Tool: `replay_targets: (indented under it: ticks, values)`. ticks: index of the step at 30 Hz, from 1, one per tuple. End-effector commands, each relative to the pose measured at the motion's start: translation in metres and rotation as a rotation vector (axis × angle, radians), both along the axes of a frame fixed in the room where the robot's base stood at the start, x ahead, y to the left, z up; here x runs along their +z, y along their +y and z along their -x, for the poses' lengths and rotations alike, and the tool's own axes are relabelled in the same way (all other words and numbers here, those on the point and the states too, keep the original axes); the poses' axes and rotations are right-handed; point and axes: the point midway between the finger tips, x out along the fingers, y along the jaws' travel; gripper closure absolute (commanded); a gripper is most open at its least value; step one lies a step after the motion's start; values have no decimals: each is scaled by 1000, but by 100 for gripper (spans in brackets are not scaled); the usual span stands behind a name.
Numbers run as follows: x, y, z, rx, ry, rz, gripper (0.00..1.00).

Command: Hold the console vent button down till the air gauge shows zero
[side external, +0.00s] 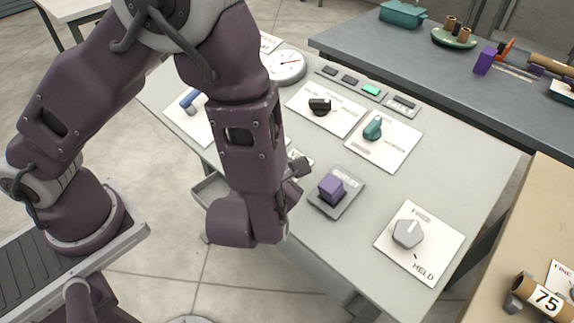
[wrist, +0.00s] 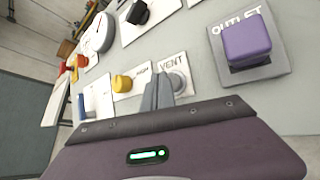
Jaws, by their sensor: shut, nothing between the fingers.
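The console (side external: 450,165) is a pale grey sloped panel. Its vent button (wrist: 182,81) is grey and round, beside the word VENT in the wrist view. In the side view my arm hides it, and only part of its label plate shows. The air gauge (side external: 287,65) is a white dial at the console's far edge, also in the wrist view (wrist: 99,34). Its red needle shows, but its numbers are too small to read. My gripper (wrist: 160,92) is shut and empty, its fingertips right at the vent button. I cannot tell whether they touch or press it.
A purple OUTLET block (side external: 332,188) and a grey FREE/HELD knob (side external: 408,233) are right of my gripper. A teal knob (side external: 373,128) and black knob (side external: 319,106) stand farther back. A yellow knob (wrist: 122,83) is left of the vent button. One indicator (side external: 371,90) glows green.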

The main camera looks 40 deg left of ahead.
Motion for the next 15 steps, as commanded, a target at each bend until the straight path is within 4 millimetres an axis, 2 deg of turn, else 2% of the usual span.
replay_targets:
  ticks: [15]
  values:
    - [-6,0,-2,0,0,0,100]
